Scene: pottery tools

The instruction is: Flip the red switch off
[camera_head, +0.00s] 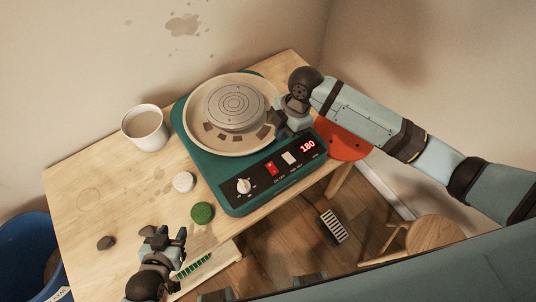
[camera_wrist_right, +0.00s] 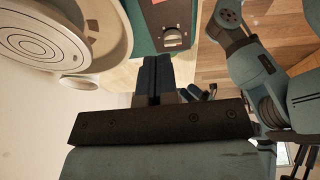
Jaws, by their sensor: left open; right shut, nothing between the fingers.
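The red switch (camera_head: 271,168) sits on the black front panel (camera_head: 256,182) of the green pottery wheel, between a white knob (camera_head: 243,186) and a pale switch (camera_head: 290,158). A red display (camera_head: 308,146) on the panel reads 180. My right gripper (camera_head: 273,127) is shut and empty, over the right side of the wheel's basin, behind the panel. The right wrist view shows its closed fingers (camera_wrist_right: 155,72) below the knob (camera_wrist_right: 172,38); the red switch is not clearly seen there. My left gripper (camera_head: 168,238) is open and empty near the table's front edge.
A cup (camera_head: 144,128) stands left of the wheel basin (camera_head: 225,143). A white round piece (camera_head: 183,181), a green disc (camera_head: 202,213) and a dark lump (camera_head: 106,242) lie on the table (camera_head: 90,190). A red piece (camera_head: 342,140) is right of the wheel.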

